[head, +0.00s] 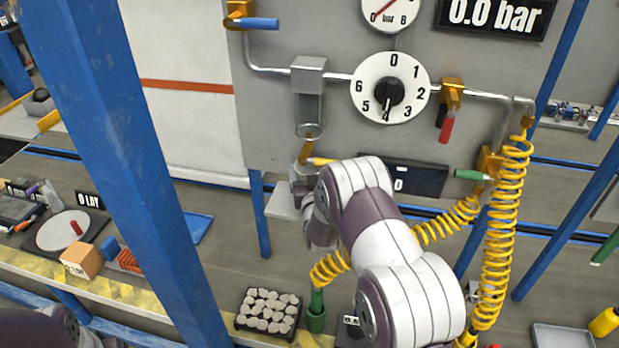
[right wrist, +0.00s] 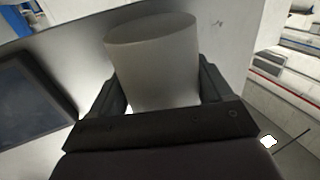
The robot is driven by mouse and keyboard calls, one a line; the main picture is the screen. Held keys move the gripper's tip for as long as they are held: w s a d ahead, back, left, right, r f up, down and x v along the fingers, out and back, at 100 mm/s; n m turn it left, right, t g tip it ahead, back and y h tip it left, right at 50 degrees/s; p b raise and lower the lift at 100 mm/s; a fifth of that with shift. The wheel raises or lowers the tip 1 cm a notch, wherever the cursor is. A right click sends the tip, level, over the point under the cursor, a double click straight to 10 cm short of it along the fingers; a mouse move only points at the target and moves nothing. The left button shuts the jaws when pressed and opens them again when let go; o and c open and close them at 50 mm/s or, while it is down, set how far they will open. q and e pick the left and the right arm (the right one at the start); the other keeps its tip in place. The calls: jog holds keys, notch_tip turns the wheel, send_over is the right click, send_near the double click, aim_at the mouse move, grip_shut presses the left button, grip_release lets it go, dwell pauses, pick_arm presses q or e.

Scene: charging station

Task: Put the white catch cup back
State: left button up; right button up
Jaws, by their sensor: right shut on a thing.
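The white catch cup (right wrist: 150,70) is between the dark fingers of my right gripper (right wrist: 160,92) in the right wrist view. The gripper is shut on it, with a finger on either side. In the head view my right gripper (head: 318,230) is beside a small pale shelf (head: 283,202) on the panel, below the glass filter bowl (head: 309,112) and its drain. My arm hides much of this spot, and I cannot make out the cup in the head view. My left gripper is not in view; only part of the left arm shows at the bottom left.
The grey panel carries a numbered dial (head: 390,86), a red-handled valve (head: 447,125) and a dark display (head: 405,177). Yellow coiled hoses (head: 500,230) hang at right. A blue post (head: 125,150) stands at left. A black tray of pale pieces (head: 268,312) lies below.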

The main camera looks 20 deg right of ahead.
jog(key=shift+w, duration=0.2)
notch_tip(320, 180, down, 3)
jog(key=shift+r+p, duration=0.15)
jog(key=shift+p, duration=0.35)
jog(key=shift+w+d+f, duration=0.1)
jog(key=shift+w+f, duration=0.05)
jog(key=shift+f, duration=0.3)
jog(key=shift+f+b, duration=0.15)
jog(key=shift+b, duration=0.15)
jog(key=o, duration=0.9)
jog(key=shift+o, duration=0.3)
